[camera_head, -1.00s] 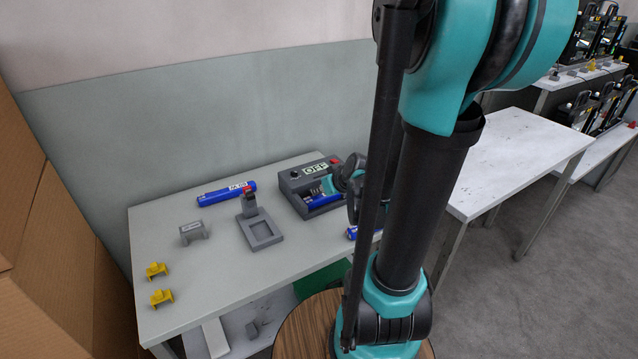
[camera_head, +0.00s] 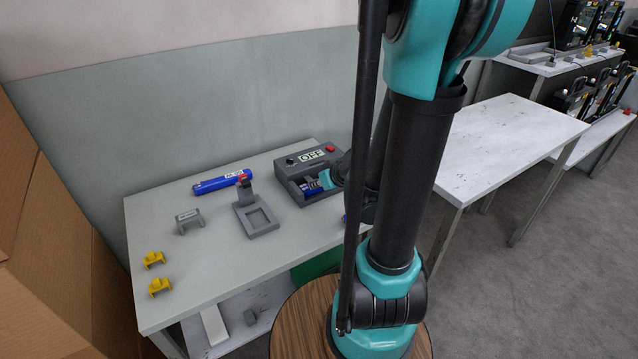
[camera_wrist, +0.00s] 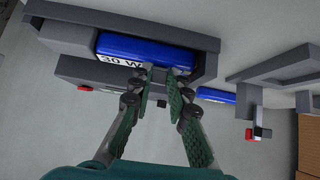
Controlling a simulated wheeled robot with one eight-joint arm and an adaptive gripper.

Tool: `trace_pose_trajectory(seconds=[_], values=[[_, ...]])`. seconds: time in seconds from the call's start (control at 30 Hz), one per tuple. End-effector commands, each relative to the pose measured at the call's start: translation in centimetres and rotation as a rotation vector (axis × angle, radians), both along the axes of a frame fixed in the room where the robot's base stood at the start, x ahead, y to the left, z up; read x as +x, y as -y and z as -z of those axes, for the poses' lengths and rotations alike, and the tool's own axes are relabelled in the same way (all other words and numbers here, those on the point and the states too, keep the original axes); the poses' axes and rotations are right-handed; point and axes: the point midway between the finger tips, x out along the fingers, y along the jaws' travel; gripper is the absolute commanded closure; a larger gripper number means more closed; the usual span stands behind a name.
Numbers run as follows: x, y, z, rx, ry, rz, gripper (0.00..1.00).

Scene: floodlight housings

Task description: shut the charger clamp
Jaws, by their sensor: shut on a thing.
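The charger (camera_head: 292,178) is a dark grey box with a display reading OFF and a red button, at the table's back right. A blue battery marked 30 W (camera_wrist: 160,50) lies in its slot; the battery also shows in the head view (camera_head: 312,190). My gripper (camera_wrist: 161,76) is at the battery's edge over the charger, its fingers a little apart. It is shut on a small part at the charger's clamp, mostly hidden between the fingertips. I cannot tell the clamp's angle. In the head view my arm hides the charger's right side.
A grey stand with a red tip (camera_head: 250,208) is left of the charger. A long blue battery (camera_head: 222,182) lies behind it. A grey bracket (camera_head: 188,219) and two yellow pieces (camera_head: 154,259) are further left. The table's front (camera_head: 215,281) is clear.

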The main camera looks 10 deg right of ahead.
Motion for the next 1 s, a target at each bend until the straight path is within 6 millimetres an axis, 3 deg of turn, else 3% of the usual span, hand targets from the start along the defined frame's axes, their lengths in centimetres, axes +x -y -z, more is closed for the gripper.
trace_pose_trajectory(seconds=[0.03,0.2,0.57,1.0], values=[[-0.1,0.0,0.1,-0.002,-0.003,-0.001,0.81],[-0.1,0.0,0.0,-0.001,-0.002,0.000,0.62],[-0.1,0.1,-0.1,0.000,-0.001,0.000,0.62],[-2.3,0.7,-2.1,0.000,-0.001,0.001,0.62]])
